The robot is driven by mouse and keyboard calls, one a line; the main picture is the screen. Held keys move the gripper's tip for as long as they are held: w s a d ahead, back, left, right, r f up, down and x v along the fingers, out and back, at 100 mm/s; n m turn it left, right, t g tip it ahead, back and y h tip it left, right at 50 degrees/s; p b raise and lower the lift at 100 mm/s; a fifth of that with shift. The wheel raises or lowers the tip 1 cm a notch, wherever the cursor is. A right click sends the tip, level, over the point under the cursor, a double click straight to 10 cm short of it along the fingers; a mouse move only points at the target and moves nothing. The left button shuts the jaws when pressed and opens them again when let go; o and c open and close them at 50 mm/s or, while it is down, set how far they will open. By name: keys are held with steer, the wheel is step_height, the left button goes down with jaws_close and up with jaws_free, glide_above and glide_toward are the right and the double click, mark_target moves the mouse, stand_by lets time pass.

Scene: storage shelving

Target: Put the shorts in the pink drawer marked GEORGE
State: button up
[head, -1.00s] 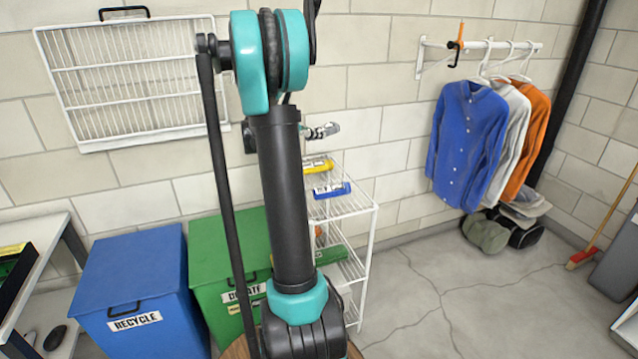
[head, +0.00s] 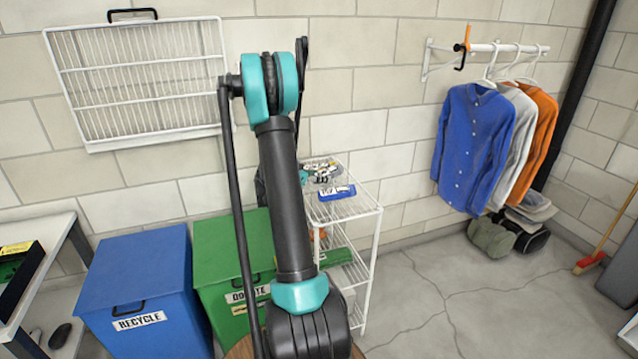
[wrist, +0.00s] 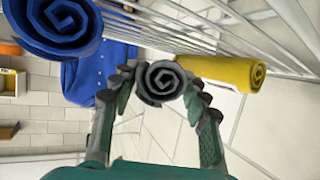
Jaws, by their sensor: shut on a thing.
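My gripper (wrist: 163,92) has its two fingers closed on either side of a dark grey rolled cloth (wrist: 161,80) in the wrist view. Only the roll's spiral end shows, so I cannot tell whether it is the shorts. In the head view my gripper (head: 318,171) is over the top of the white wire rack, and the grey roll is hard to make out there. No pink drawer marked GEORGE shows in either view.
A blue roll (head: 335,192) lies on the wire rack (head: 350,212); a yellow roll (wrist: 243,76) is beside the grey one. A blue RECYCLE bin (head: 140,285) and green DONATE bin (head: 220,245) stand left. Shirts (head: 473,150) hang right.

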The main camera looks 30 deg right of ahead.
steer(key=shift+f, duration=1.25)
steer(key=o, duration=1.4)
steer(key=shift+f, duration=0.1)
